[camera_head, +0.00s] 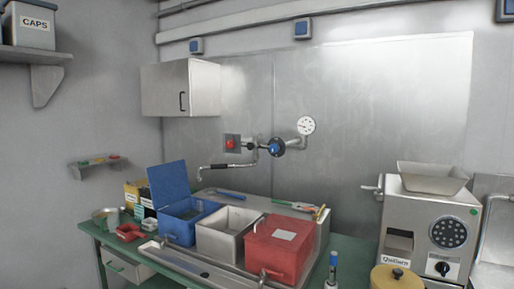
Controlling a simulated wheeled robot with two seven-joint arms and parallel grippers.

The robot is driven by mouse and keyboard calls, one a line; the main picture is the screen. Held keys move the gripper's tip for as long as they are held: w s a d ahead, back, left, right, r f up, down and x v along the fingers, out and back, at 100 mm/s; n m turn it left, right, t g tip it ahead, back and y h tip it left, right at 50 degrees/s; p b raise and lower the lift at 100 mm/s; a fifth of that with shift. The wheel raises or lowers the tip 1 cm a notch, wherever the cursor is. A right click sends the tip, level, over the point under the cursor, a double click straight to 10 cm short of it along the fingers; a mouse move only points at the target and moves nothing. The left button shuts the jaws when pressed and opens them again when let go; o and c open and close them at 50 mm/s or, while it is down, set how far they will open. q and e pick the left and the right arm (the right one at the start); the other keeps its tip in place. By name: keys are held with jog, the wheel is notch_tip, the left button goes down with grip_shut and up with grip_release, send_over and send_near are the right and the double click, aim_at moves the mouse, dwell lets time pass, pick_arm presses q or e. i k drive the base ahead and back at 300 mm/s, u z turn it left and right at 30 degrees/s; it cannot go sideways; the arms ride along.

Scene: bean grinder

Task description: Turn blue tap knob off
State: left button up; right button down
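The blue tap knob (276,149) is on the pipework fixed to the metal wall panel, in the middle of the head view. A red knob (230,144) sits to its left on a square plate. A spout (214,166) reaches out to the left below the knobs. A round white gauge (306,125) is to the upper right of the blue knob. How far the blue knob is turned cannot be told. Neither of my grippers shows in this view.
Below the tap stand an open blue box (180,222), a grey bin (226,233) and a red box (280,247) at the sink counter. A grinder (430,225) stands at the right. A wall cabinet (180,88) hangs to the upper left. The wall around the knob is clear.

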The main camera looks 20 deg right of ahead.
aim_at(274, 148)
jog(key=u, duration=0.45)
jog(key=i, duration=1.65)
jog(key=z, duration=0.7)
